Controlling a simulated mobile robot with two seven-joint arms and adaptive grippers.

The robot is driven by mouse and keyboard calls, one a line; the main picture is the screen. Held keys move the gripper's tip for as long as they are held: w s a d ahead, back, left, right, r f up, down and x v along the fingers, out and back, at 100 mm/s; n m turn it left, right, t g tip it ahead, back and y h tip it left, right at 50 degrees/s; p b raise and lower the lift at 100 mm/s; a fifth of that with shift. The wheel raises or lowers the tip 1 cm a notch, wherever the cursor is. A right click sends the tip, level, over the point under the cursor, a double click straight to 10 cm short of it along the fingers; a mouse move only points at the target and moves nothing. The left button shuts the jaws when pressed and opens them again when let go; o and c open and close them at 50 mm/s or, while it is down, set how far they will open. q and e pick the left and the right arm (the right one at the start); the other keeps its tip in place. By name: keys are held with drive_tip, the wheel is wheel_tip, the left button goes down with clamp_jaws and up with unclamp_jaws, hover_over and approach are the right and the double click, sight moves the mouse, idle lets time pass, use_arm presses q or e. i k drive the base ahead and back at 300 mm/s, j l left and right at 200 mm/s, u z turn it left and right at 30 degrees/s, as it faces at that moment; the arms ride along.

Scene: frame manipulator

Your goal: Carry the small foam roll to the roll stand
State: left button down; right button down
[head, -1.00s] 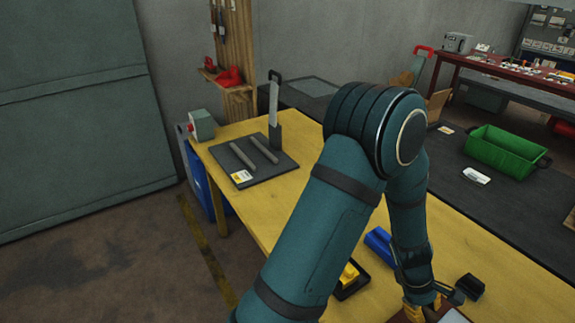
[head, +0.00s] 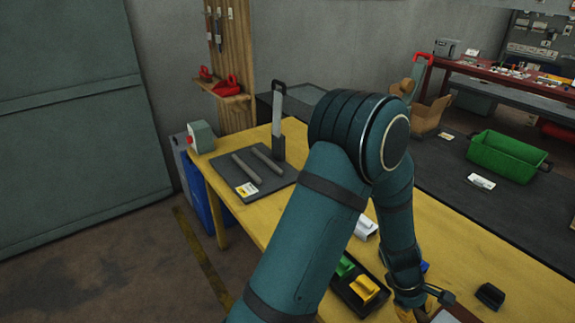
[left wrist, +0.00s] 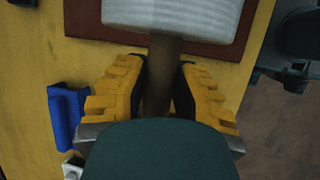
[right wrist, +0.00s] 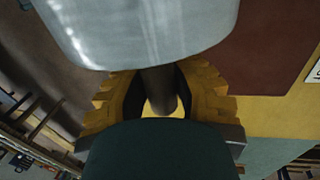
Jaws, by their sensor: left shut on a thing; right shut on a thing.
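The small foam roll (left wrist: 178,14) is pale and thick, with a brown core, and shows in both wrist views. My left gripper (left wrist: 168,88) is shut on one end of the core, and my right gripper (right wrist: 160,95) is shut on the other end, beside the pale foam (right wrist: 150,25). In the head view, my left gripper (head: 405,311) is at the bottom edge and my right gripper is out of view. A dark plate with two grey bars (head: 240,199) lies at the far left table end; I cannot tell for certain whether it is the roll stand.
A dark tray with green and yellow pieces (head: 338,283) lies beside my left arm on the yellow table (head: 260,222). A black block (head: 489,296) is at the right. An upright tool (head: 279,105) stands behind the plate. A green crate (head: 507,156) is on the dark bench.

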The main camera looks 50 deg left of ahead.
sight(256, 167)
drive_tip(key=k+j, duration=0.1)
drive_tip(key=j, duration=0.4)
drive_tip(key=k+j, duration=0.1)
drive_tip(key=j, duration=0.45)
drive_tip(key=k+j, duration=0.15)
drive_tip(key=j, duration=1.65)
drive_tip(key=i+j, duration=0.1)
drive_tip(key=j, duration=1.25)
